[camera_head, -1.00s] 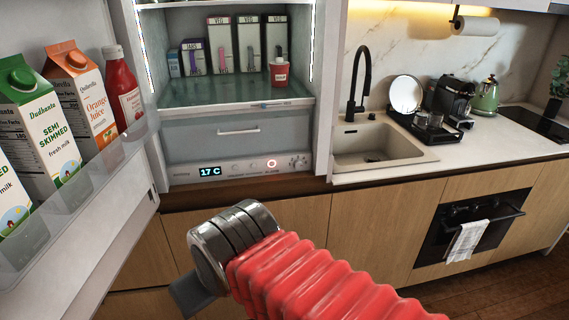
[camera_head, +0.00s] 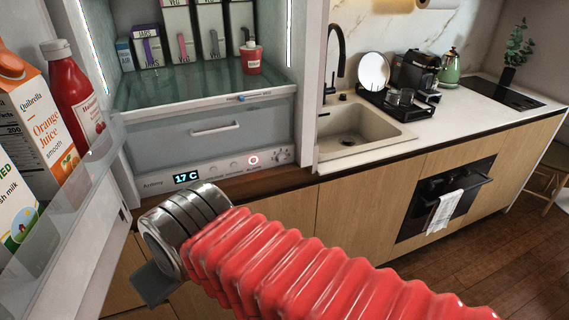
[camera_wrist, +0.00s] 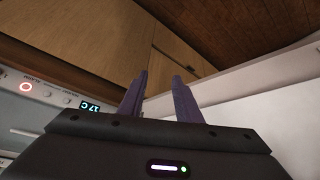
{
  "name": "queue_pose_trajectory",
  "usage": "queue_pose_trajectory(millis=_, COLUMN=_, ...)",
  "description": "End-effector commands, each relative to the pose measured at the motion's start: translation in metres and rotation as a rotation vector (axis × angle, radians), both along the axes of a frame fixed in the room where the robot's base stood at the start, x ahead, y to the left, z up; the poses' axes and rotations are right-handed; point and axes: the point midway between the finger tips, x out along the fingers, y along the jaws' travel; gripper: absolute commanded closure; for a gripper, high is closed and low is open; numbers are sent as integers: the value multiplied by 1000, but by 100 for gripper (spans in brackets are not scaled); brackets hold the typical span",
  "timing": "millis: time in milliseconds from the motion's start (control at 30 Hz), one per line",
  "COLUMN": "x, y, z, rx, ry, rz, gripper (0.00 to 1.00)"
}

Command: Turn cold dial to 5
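The fridge control panel (camera_head: 217,170) runs along the bottom of the open fridge, with a lit display (camera_head: 187,178) reading 17 C. A small dial (camera_head: 281,156) with marks around it sits at the panel's right end; its setting is too small to read. A red-lit ring (camera_head: 253,160) is just left of it. The wrist view shows the display (camera_wrist: 90,106) and red ring (camera_wrist: 25,87) at the left; the dial is not clearly visible there. My gripper (camera_wrist: 160,75) has two purple fingers apart with nothing between them. It is below the panel, touching nothing visible.
The open fridge door (camera_head: 85,240) with cartons and a ketchup bottle (camera_head: 75,95) stands close on the left. A drawer (camera_head: 215,133) is above the panel. Wooden cabinets (camera_head: 345,212) and an oven (camera_head: 440,200) are to the right. Floor is free at lower right.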

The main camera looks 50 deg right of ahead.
Motion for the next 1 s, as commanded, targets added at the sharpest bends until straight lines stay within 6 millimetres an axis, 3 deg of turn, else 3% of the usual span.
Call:
queue_pose_trajectory(millis=233, x=5, y=-5, z=0, rx=-4, ry=-8, rz=-18, gripper=69)
queue_pose_trajectory(millis=367, x=23, y=-27, z=-2, rx=-20, ry=-41, rz=-77, gripper=69)
queue_pose_trajectory(millis=467, x=44, y=-54, z=-5, rx=-41, ry=-87, rz=-154, gripper=69)
queue_pose_trajectory(millis=700, x=95, y=-141, z=-12, rx=-102, ry=-237, rz=-348, gripper=69)
queue_pose_trajectory(millis=1000, x=128, y=-248, z=-25, rx=-141, ry=-424, rz=-516, gripper=69)
